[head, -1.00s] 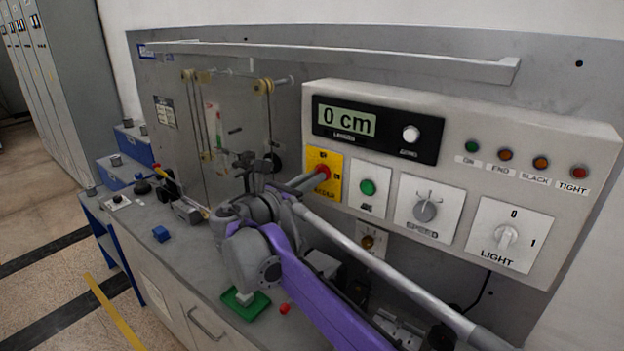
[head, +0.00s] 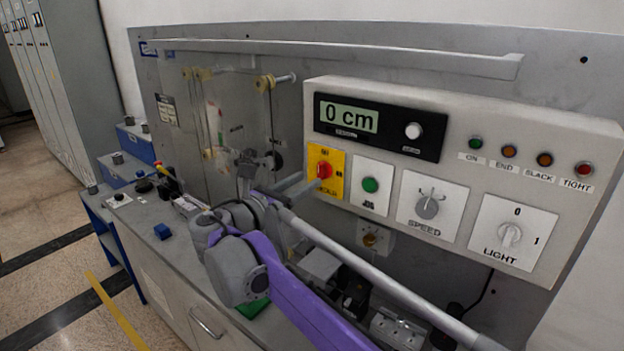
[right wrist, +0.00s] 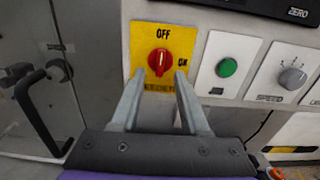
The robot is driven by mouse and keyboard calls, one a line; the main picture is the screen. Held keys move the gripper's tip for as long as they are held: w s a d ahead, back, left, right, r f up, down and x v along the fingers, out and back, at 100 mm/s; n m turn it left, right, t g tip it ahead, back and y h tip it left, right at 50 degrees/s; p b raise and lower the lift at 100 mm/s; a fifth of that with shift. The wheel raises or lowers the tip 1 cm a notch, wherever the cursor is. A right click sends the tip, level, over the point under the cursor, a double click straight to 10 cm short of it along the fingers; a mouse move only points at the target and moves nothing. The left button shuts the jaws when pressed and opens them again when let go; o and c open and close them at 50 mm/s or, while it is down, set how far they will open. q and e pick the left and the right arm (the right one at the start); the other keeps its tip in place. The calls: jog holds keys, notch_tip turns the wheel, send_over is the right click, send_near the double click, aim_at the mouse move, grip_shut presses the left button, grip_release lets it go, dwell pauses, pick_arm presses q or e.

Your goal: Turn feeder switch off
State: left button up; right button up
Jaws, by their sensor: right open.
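The feeder switch is a red rotary knob (head: 324,170) on a yellow plate (head: 336,188) at the left end of the control panel. In the right wrist view the red knob (right wrist: 159,62) has OFF printed above it and ON to its right. Its grip bar looks roughly upright, in line with OFF. My right gripper (right wrist: 159,80) is open, its two fingers spread below and to either side of the knob, with nothing between them. In the head view my right gripper (head: 299,186) is just left of and below the knob, apart from it. My left gripper is not in view.
A green button (head: 370,185), a speed dial (head: 427,207) and a light switch (head: 509,236) sit to the right on the panel (head: 465,187). A black handle (right wrist: 36,105) stands left in the wrist view.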

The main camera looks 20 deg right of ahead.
jog(key=v, duration=0.7)
jog(key=shift+b, duration=0.3)
jog(key=s+d+f+m+g+y, duration=0.3)
jog(key=s+d+f+m, duration=0.3)
jog(key=f, duration=0.3)
jog(key=s+d+f+m+g+y, duration=0.25)
jog(key=s+d+f+m, duration=0.35)
jog(key=f, duration=0.4)
jog(key=s+a+f+m+y, duration=0.2)
jog(key=s+f+m+y, duration=0.6)
jog(key=s+f+m, duration=0.5)
jog(key=s+f, duration=0.3)
jog(key=shift+s+a+m+y, duration=0.2)
jog(key=shift+a+m+y, duration=0.15)
jog(key=shift+m, duration=0.05)
